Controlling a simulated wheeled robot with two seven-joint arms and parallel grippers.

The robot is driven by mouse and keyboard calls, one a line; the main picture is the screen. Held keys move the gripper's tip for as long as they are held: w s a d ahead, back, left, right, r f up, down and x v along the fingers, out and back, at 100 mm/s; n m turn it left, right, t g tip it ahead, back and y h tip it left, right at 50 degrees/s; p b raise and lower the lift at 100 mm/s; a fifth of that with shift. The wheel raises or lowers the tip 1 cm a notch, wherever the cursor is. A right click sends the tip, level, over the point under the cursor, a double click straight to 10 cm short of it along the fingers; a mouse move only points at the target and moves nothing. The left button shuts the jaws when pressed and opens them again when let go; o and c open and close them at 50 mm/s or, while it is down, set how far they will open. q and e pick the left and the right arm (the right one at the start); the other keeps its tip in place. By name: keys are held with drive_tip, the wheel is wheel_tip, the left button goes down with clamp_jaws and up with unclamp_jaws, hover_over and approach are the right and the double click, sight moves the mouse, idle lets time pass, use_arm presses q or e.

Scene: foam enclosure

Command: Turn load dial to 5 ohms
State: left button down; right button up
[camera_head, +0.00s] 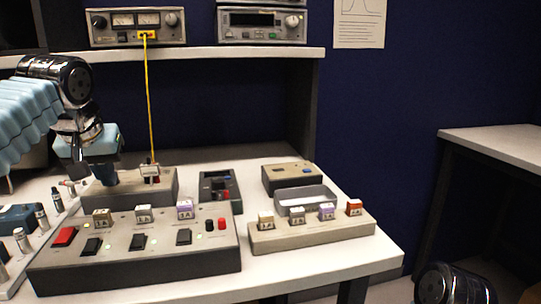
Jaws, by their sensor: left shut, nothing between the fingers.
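A grey box (131,192) stands at the back left of the white table, behind a long panel. A dark knob (110,177) sits on its left part and looks like the load dial; its markings are too small to read. A plug (150,172) with a yellow cable sits on the box's right part. My left gripper (82,172) points down just left of the knob, shut and empty; I cannot tell whether it touches the knob. My right arm's dark end shows at the bottom right, with its gripper out of view.
The yellow cable (148,100) rises to a power supply (137,27) on the shelf. The long panel (135,262) carries labelled blocks and switches. A block holder (312,234), a dark meter (220,189) and a grey tray (306,197) stand to the right.

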use_arm(q)
drive_tip(key=shift+a, duration=0.15)
drive_tip(key=shift+s+a+r+p, duration=0.1)
drive_tip(key=shift+a+p, duration=0.15)
drive_tip(key=shift+p, duration=0.3)
drive_tip(key=shift+s+d, duration=0.15)
drive_tip(key=shift+s, duration=0.2)
wheel_tip(320, 180, up, 4)
drive_tip(key=shift+r+p, duration=0.25)
drive_tip(key=shift+p, duration=0.3)
drive_tip(key=shift+r, duration=0.65)
